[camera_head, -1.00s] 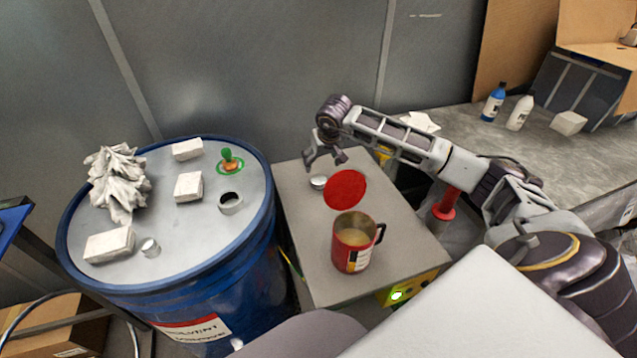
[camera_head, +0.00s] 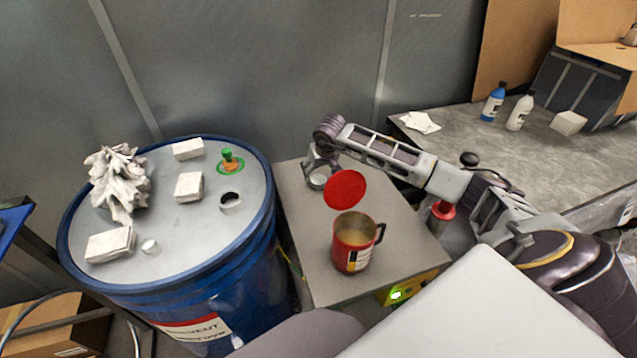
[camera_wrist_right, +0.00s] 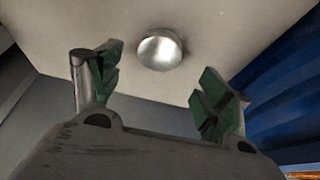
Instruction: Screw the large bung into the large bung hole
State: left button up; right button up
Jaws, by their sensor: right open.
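The large bung (camera_head: 317,182), a round silver cap, sits on the grey box top (camera_head: 300,235) beside the drum. My right gripper (camera_head: 321,168) is open and low over the bung, partly hiding it in the head view. In the right wrist view the bung (camera_wrist_right: 160,48) lies ahead of and between the spread green-padded fingers of the right gripper (camera_wrist_right: 158,72), and neither finger appears to touch it. The large bung hole (camera_head: 231,200) is a dark opening with a raised rim on the right part of the blue drum's lid (camera_head: 190,235). My left gripper is not in view.
On the drum are white blocks (camera_head: 189,187), a crumpled pale cloth (camera_head: 118,180), a small silver cap (camera_head: 150,247) and a green-and-orange fitting (camera_head: 229,160).

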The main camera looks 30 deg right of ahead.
aim_at(319, 179)
jog(key=shift+f, duration=0.45)
jog(key=x, duration=0.2)
jog(key=shift+s+d+f+p, duration=0.1)
jog(key=shift+f+p, duration=0.2)
jog(key=shift+w+f, duration=0.25)
jog(key=shift+f, duration=0.4)
jog(key=shift+w+d+f, duration=0.1)
jog(key=shift+f, duration=0.05)
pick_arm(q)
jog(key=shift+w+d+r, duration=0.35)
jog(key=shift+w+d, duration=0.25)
